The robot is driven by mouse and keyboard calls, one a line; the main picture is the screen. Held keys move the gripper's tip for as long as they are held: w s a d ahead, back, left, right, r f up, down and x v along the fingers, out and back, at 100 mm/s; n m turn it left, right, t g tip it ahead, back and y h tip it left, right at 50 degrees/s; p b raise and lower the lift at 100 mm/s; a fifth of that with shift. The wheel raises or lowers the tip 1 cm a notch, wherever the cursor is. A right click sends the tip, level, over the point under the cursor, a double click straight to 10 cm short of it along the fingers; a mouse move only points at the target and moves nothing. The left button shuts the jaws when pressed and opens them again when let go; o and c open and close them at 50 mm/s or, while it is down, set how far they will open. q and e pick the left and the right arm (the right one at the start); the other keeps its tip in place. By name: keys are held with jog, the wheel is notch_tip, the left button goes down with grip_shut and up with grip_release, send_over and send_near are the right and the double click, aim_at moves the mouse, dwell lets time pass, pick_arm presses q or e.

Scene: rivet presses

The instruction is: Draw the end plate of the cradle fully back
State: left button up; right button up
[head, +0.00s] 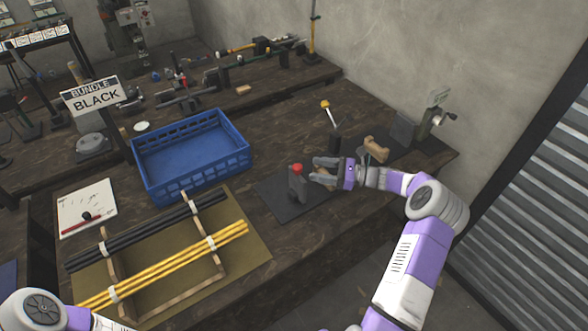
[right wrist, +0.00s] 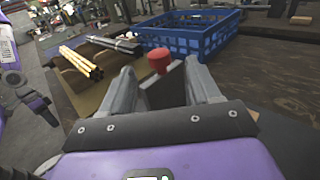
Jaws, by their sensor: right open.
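The cradle stands on a dark base plate (head: 275,202) on the bench, with a tan notched block (head: 376,149) farther right. At its left end is an upright grey end plate (head: 299,190) with a red knob (head: 296,168) on top. In the right wrist view the red knob (right wrist: 159,59) and the dark end plate (right wrist: 166,88) show between my fingers. My right gripper (head: 322,170) is open beside the plate, fingers pointing at it; I cannot tell whether they touch it. It partly hides the cradle's middle. Of my left arm only a link shows, at bottom left.
A blue crate (head: 190,183) stands left of the cradle. Bundles of yellow rods (head: 175,262) and black rods (head: 150,232) lie on a wooden rack nearer me. A grey plate (head: 402,128) and a clamp-like device (head: 435,115) stand at the bench's right end. A yellow-topped tool (head: 326,105) stands behind.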

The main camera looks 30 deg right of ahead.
aim_at(297, 166)
jog(key=shift+b+x, duration=0.45)
jog(key=shift+x, duration=3.2)
jog(key=shift+s+a+r, duration=0.1)
grip_shut()
